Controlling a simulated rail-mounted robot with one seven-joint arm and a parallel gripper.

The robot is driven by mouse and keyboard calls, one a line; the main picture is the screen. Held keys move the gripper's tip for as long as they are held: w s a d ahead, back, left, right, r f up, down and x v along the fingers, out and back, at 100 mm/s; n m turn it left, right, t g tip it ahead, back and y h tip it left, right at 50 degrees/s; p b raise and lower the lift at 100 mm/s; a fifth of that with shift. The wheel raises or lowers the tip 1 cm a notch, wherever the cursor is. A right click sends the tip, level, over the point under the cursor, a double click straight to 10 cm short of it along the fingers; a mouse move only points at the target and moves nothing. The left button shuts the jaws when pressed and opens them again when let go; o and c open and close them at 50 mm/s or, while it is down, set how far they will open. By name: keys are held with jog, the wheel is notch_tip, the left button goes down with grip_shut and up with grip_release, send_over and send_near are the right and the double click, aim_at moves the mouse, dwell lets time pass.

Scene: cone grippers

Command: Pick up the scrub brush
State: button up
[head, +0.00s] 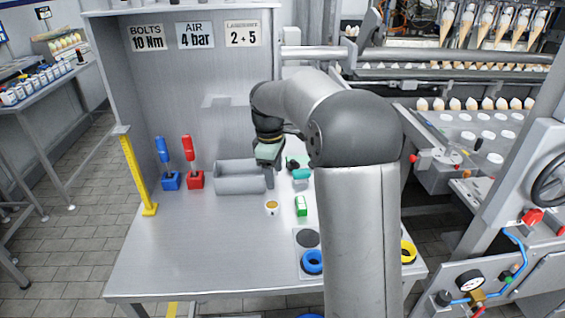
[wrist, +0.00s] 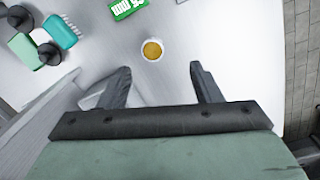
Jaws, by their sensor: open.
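A teal block with pale bristles along one edge, which looks like the scrub brush (wrist: 62,32), lies at the upper left of the wrist view. In the head view the teal brush (head: 301,175) lies on the bench right of my gripper, close to my arm. My gripper (head: 269,181) points down above the bench, beside the grey trough. In the wrist view my gripper (wrist: 160,68) has its two fingers wide apart with nothing between them. The brush is apart from the fingers.
A green item with black round parts (wrist: 24,47) lies right beside the brush. A cup with yellow-brown contents (head: 272,207) and a green-and-white box (head: 301,206) stand nearby. A grey trough (head: 238,184) lies left of my gripper. The bench front left is clear.

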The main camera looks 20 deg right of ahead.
jog(key=w+d+f+n, duration=0.3)
jog(key=w+d, duration=0.4)
jog(key=w, duration=0.2)
jog(key=n+p, duration=0.1)
jog(key=n, duration=0.1)
send_over(301, 176)
jog(key=w, duration=0.1)
jog(key=shift+y, duration=0.4)
notch_tip(301, 176, down, 4)
jog(key=shift+d, duration=0.15)
jog(key=shift+n, duration=0.3)
jog(key=f, duration=0.2)
jog(key=f+p, duration=0.1)
jog(key=f, duration=0.1)
jog(key=f+p, duration=0.1)
jog(key=f, duration=0.1)
jog(key=shift+w+d+f, duration=0.3)
jog(key=shift+w+f, duration=0.05)
jog(key=shift+f, duration=0.5)
jog(key=c, duration=1.1)
